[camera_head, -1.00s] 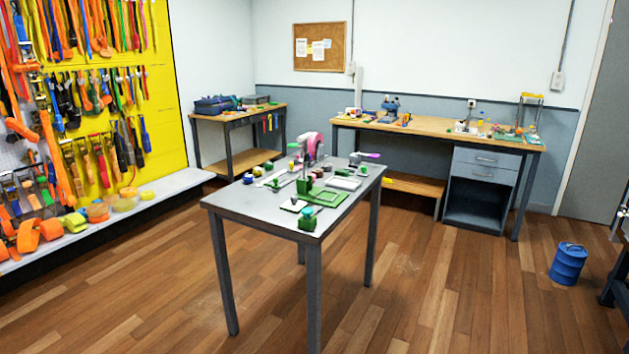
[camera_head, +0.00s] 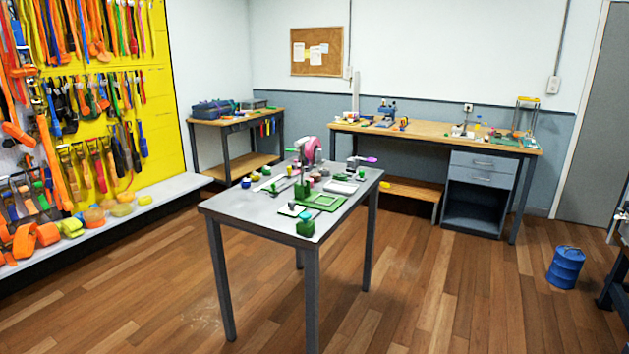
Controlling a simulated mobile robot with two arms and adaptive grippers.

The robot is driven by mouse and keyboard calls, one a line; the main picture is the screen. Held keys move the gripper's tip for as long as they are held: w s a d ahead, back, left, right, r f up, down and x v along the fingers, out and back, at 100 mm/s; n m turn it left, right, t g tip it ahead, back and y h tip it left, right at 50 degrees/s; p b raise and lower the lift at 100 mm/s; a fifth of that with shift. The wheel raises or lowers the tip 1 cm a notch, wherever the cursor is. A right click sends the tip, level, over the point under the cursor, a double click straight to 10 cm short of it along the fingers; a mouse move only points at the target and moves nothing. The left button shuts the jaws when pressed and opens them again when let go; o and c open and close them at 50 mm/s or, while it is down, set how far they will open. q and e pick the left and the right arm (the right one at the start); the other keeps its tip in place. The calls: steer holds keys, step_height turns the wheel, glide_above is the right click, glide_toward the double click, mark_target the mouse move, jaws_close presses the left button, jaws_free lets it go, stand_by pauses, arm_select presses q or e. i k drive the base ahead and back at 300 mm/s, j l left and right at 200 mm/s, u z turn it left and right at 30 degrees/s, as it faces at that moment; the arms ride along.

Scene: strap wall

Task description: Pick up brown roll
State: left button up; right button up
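No roll that is clearly brown can be made out. Small roll-like pieces (camera_head: 312,183), some dark reddish, stand among the items on the middle of the grey table (camera_head: 240,211), too small to tell their colour surely. A large pink roll (camera_head: 311,150) sits on a stand toward the table's back. Neither of my grippers is in view.
The strap wall (camera_head: 160,90) with a low shelf is at left. Workbenches (camera_head: 440,135) line the back. A blue barrel (camera_head: 565,267) stands at right. The wooden floor around the table is open.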

mark_target(317, 176)
steer(key=i, duration=0.85)
steer(key=u, duration=0.05)
